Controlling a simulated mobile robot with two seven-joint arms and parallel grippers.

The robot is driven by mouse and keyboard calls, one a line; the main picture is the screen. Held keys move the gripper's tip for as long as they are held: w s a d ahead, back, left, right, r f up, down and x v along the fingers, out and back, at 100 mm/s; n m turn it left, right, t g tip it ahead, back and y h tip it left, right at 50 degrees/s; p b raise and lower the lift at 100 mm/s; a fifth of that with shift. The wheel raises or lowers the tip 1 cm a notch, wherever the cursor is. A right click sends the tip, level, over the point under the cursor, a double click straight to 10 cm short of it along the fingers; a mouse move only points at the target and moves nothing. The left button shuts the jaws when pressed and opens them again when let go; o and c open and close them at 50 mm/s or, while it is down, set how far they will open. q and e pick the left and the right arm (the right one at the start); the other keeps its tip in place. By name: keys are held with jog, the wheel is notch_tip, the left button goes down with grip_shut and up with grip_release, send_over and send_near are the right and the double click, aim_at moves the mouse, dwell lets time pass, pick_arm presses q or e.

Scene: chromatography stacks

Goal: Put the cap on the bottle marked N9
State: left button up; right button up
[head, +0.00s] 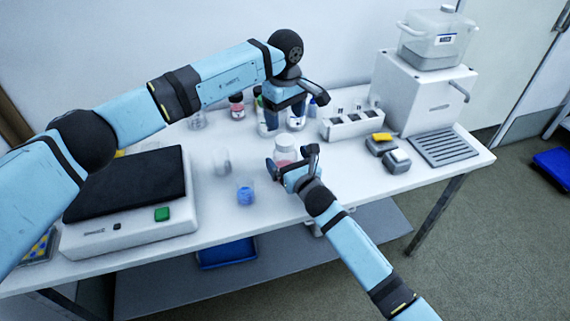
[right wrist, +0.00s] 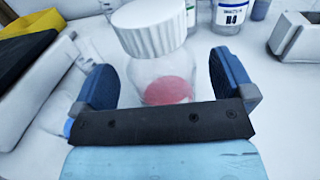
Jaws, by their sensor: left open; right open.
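A clear bottle with pink contents (right wrist: 168,90) stands between the open jaws of my right gripper (right wrist: 165,84). A white ribbed cap (right wrist: 150,28) is at its top; I cannot tell whether it is seated. No label shows on this bottle, so I cannot tell if it is N9. In the head view the same bottle (head: 285,155) is at the table's middle, with my right gripper (head: 290,160) around it. My left gripper (head: 284,118) is open among the bottles farther back, partly hiding them. A bottle labelled N4 (right wrist: 230,15) stands behind in the right wrist view.
A balance (head: 135,225) stands at the left, with a beaker of blue contents (head: 245,193) and an empty beaker (head: 220,161) beside it. A rack (head: 350,125), small grey blocks with yellow and white tops (head: 380,147) and a dispenser (head: 425,95) stand at the right.

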jog(key=shift+x, duration=1.05)
